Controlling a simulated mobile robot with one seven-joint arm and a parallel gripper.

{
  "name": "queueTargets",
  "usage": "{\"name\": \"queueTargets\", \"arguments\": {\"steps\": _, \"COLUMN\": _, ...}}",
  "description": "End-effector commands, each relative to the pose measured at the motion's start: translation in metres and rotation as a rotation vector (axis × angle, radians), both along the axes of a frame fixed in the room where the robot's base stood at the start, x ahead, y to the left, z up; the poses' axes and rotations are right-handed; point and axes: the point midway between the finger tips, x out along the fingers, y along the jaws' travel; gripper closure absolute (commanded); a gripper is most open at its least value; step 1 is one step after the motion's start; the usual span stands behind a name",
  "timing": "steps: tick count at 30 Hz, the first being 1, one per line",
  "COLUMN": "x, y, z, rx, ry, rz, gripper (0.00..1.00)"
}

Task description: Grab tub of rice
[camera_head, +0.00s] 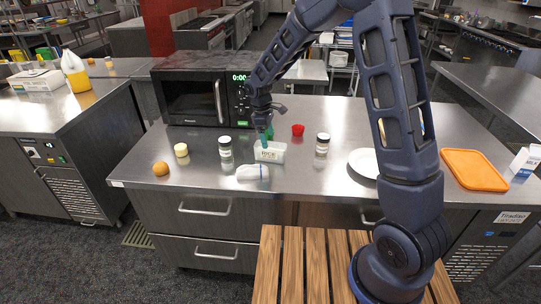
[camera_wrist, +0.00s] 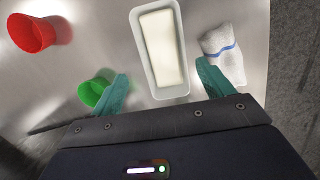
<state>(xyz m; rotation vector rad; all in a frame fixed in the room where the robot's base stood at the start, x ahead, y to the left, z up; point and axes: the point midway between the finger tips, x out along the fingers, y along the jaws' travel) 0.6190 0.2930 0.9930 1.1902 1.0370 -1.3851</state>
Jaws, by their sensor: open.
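The tub of rice (camera_head: 270,152) is a small white rectangular tub with lettering on its side. It stands on the steel counter in front of the microwave. In the wrist view I look down on the tub (camera_wrist: 174,85) and its pale contents, upper centre. My gripper (camera_head: 265,136) points down just above and behind the tub. In the wrist view its teal fingers (camera_wrist: 162,72) are spread wide, one to each side of the tub's near end, with gaps between. The gripper holds nothing.
A green cup (camera_wrist: 93,92) is beside the left finger; a red cup (camera_head: 298,130) is farther off. Jars (camera_head: 225,147) (camera_head: 322,144) flank the tub. The microwave (camera_head: 195,100) stands behind.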

Motion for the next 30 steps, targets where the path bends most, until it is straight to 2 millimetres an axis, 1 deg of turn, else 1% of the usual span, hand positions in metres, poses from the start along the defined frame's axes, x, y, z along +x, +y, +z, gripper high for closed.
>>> {"name": "queueTargets", "arguments": {"steps": 1, "x": 0.000, "y": -0.001, "z": -0.008, "rx": -0.002, "ry": 0.001, "rz": 0.000, "gripper": 0.20}}
{"name": "queueTargets", "arguments": {"steps": 3, "x": -0.001, "y": -0.003, "z": -0.016, "rx": -0.001, "ry": 0.001, "rz": 0.000, "gripper": 0.20}}
{"name": "queueTargets", "arguments": {"steps": 6, "x": -0.001, "y": -0.004, "z": -0.025, "rx": -0.001, "ry": 0.001, "rz": 0.000, "gripper": 0.20}}
{"name": "queueTargets", "arguments": {"steps": 11, "x": -0.002, "y": -0.006, "z": -0.033, "rx": 0.000, "ry": 0.000, "rz": 0.000, "gripper": 0.20}}
{"name": "queueTargets", "arguments": {"steps": 17, "x": -0.009, "y": -0.013, "z": -0.057, "rx": -0.002, "ry": 0.001, "rz": -0.001, "gripper": 0.20}}
{"name": "queueTargets", "arguments": {"steps": 21, "x": -0.009, "y": -0.015, "z": -0.073, "rx": -0.001, "ry": 0.000, "rz": -0.001, "gripper": 0.20}}
{"name": "queueTargets", "arguments": {"steps": 25, "x": -0.009, "y": -0.016, "z": -0.079, "rx": 0.000, "ry": -0.001, "rz": -0.001, "gripper": 0.20}}
{"name": "queueTargets", "arguments": {"steps": 30, "x": -0.009, "y": -0.016, "z": -0.079, "rx": 0.001, "ry": -0.001, "rz": -0.001, "gripper": 0.20}}
